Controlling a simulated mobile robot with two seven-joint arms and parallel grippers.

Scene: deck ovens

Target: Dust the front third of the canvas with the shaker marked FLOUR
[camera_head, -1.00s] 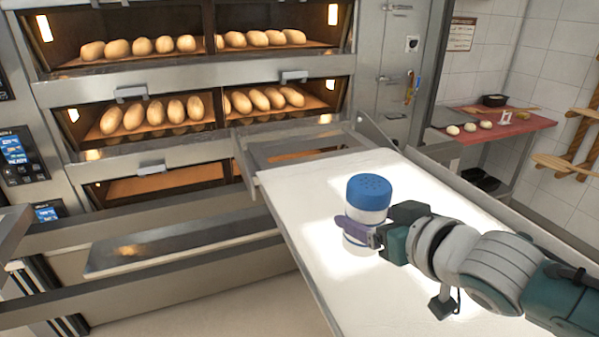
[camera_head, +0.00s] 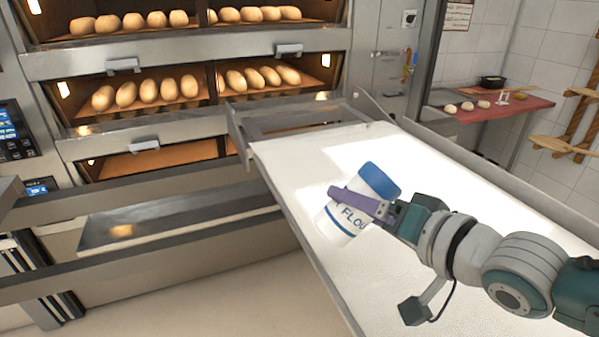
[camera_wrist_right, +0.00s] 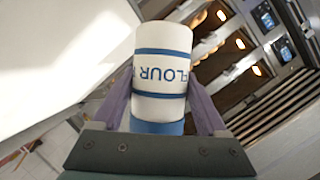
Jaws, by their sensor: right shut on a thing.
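The white shaker (camera_head: 339,222) with a blue lid is tilted over the canvas, its lid end toward the upper right in the head view. Part of its FLOUR label shows. My right gripper (camera_head: 358,203) is shut around its body. In the right wrist view the shaker (camera_wrist_right: 162,62) sits between the two purple fingers, its FLOUR lettering upside down. The pale canvas (camera_head: 455,180) runs along the loader beneath it. Whether flour lies on it I cannot tell. My left gripper is not in view.
The deck ovens (camera_head: 180,60) with several loaves stand behind on the left. A metal rail (camera_head: 500,175) edges the canvas on the right. A red board (camera_head: 490,108) with dough pieces is at the back right. The canvas around the shaker is clear.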

